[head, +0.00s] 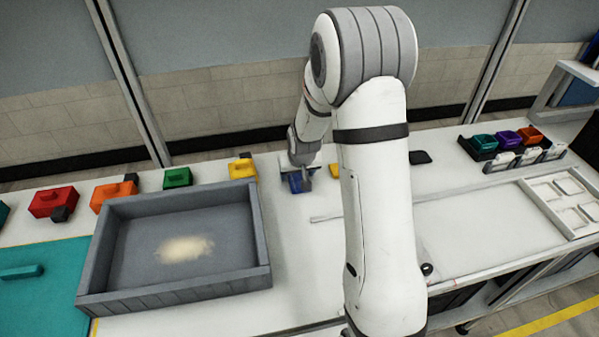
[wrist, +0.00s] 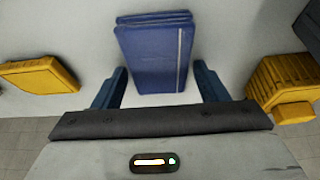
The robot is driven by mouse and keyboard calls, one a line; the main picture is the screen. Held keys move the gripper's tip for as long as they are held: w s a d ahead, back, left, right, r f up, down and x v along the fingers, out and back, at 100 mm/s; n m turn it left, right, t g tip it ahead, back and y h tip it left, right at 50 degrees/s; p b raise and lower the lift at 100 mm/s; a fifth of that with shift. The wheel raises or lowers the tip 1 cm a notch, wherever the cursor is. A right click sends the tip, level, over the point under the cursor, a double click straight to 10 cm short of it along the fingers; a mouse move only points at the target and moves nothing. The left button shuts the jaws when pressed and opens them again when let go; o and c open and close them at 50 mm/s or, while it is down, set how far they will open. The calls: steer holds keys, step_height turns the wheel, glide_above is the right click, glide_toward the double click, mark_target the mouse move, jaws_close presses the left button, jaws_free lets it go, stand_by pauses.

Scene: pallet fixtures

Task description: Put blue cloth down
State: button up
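The blue cloth (wrist: 154,58) is a folded, layered dark-blue rectangle with a pale stripe near its right side. In the wrist view it lies between the two fingers of my gripper (wrist: 160,68). The fingers stand apart on either side, with narrow strips of white surface visible between them and the cloth, so my gripper is open. In the head view the cloth (head: 296,184) shows as a small blue patch under my gripper (head: 300,172) at the back of the white table (head: 300,235). My gripper hides part of it there.
A yellow block (wrist: 40,75) lies left of the cloth and a yellow item (wrist: 285,85) right of it. A grey tray (head: 262,225) with pale powder stands at left. Red (head: 52,200), orange (head: 108,194) and green (head: 177,177) items line the back.

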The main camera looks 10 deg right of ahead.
steer(key=shift+o, duration=0.4)
steer(key=shift+s+f, duration=0.1)
steer(key=shift+r, duration=0.55)
steer(key=v, duration=1.2)
steer(key=s+r+g, duration=0.1)
steer(key=s+r, duration=0.2)
steer(key=s, duration=0.9)
steer(key=s+r, duration=0.4)
steer(key=s, duration=0.8)
steer(key=shift+s+d+r+g, duration=0.2)
steer(key=shift+d+r+g, duration=0.1)
steer(key=shift+d+g, duration=0.1)
steer(key=shift+o, duration=0.4)
steer(key=shift+a, duration=0.1)
